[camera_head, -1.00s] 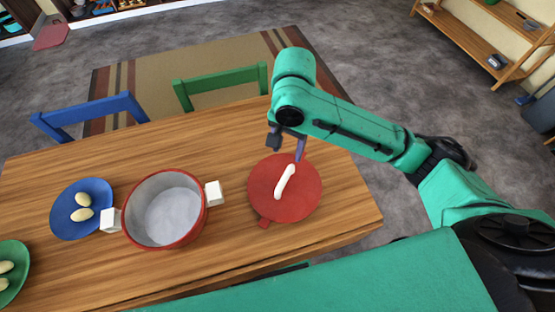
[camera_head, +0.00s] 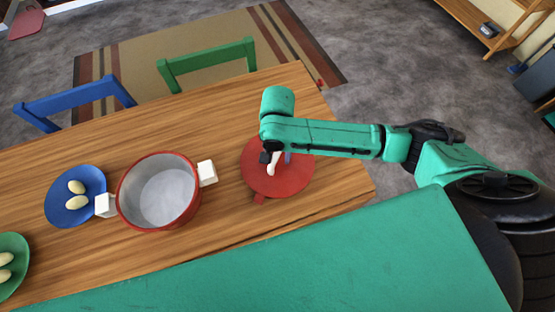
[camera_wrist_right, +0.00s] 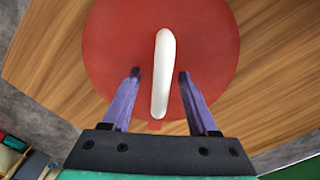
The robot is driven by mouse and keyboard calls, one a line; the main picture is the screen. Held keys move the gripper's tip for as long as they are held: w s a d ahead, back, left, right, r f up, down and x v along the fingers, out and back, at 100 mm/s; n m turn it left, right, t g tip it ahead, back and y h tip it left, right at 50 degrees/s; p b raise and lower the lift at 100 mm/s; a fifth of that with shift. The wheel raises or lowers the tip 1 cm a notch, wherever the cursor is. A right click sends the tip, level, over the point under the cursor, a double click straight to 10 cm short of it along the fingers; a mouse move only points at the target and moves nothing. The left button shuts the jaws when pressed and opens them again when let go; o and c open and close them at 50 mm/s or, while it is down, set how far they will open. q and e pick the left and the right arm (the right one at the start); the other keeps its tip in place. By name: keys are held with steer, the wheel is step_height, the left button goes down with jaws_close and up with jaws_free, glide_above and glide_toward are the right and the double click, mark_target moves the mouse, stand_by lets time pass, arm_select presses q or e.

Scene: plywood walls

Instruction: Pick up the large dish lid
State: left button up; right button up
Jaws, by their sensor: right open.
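The large dish lid (camera_head: 292,181) is a red disc with a white bar handle (camera_head: 273,167), lying on the wooden table. In the right wrist view the lid (camera_wrist_right: 210,50) fills the upper middle, and its white handle (camera_wrist_right: 164,75) runs upright between my fingers. My right gripper (camera_head: 276,158) is over the lid, its two fingers on either side of the handle. In the right wrist view my right gripper (camera_wrist_right: 160,75) is open, with a gap on both sides of the handle. My left gripper is not in view.
A red pot (camera_head: 122,200) with white side handles stands left of the lid. A blue plate (camera_head: 62,216) and a green plate (camera_head: 18,245) hold pale oval items. Green (camera_head: 207,60) and blue (camera_head: 75,100) chairs stand at the table's far side.

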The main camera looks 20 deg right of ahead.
jaws_close()
steer(key=shift+w, duration=0.1)
stand_by(1.2)
